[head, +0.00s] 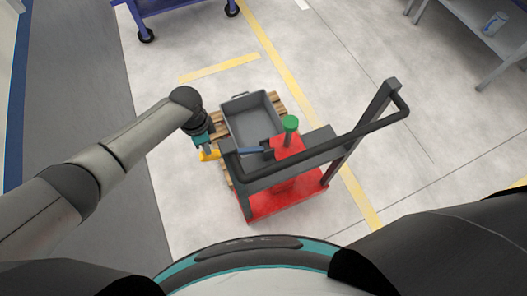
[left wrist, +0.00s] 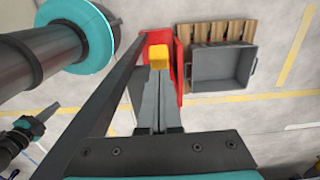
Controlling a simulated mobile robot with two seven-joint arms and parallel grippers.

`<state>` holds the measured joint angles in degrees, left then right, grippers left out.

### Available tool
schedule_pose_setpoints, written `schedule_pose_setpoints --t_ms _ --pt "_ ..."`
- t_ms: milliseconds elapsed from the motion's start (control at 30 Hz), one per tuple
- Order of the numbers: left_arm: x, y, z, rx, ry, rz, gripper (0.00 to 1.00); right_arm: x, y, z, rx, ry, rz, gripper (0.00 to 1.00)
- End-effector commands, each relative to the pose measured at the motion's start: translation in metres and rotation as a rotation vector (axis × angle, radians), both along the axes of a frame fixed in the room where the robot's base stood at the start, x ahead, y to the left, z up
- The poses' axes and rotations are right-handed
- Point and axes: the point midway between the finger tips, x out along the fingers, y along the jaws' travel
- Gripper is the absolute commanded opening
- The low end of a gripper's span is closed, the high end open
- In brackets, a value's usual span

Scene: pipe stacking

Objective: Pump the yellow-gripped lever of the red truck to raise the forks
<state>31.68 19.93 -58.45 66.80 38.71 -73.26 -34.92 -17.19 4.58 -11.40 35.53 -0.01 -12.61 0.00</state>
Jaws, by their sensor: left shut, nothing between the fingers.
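The red truck (head: 283,198) stands on the floor with a dark frame and push handle (head: 375,125); its red body (left wrist: 179,50) also shows in the left wrist view. The yellow grip (head: 209,156) of the lever shows just below my left gripper (head: 205,142). In the left wrist view the yellow grip (left wrist: 158,57) lies at the tips of my left fingers (left wrist: 158,105). The fingers are shut and empty; I cannot tell whether they touch the grip. The rest of the lever is largely hidden. A dark and teal part at lower left, seemingly my right gripper (left wrist: 22,135), is unclear.
A grey bin (head: 252,118) sits on a wooden pallet (head: 277,103) at the forks. A green knob (head: 290,123) stands up beside the bin. A blue cart (head: 180,7) and a grey table (head: 480,35) are at the back. The floor around is clear.

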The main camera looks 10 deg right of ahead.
Motion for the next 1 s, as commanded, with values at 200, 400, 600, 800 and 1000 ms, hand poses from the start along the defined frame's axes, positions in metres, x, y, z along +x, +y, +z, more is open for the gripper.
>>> schedule_pose_setpoints --t_ms 200,400,600,800,1000 --pt "0.0 -0.001 0.0 -0.001 0.0 -0.001 0.0 0.0 0.0 0.0 0.0 0.0 0.0 0.0" --pt "0.0 -0.001 0.0 -0.002 -0.001 -0.001 0.0 0.0 0.0 0.0 0.001 0.0 0.0 0.0" --pt "0.0 -0.001 -0.011 -0.002 -0.001 0.0 0.0 0.0 0.0 -0.009 0.001 0.0 0.0 0.0" --pt "0.0 -0.001 -0.035 -0.002 0.0 0.0 0.0 0.0 0.001 -0.029 0.001 0.0 0.001 0.0" --pt "0.0 -0.002 -0.057 -0.003 0.0 -0.001 0.0 0.0 0.001 -0.047 0.001 0.0 0.001 0.0"
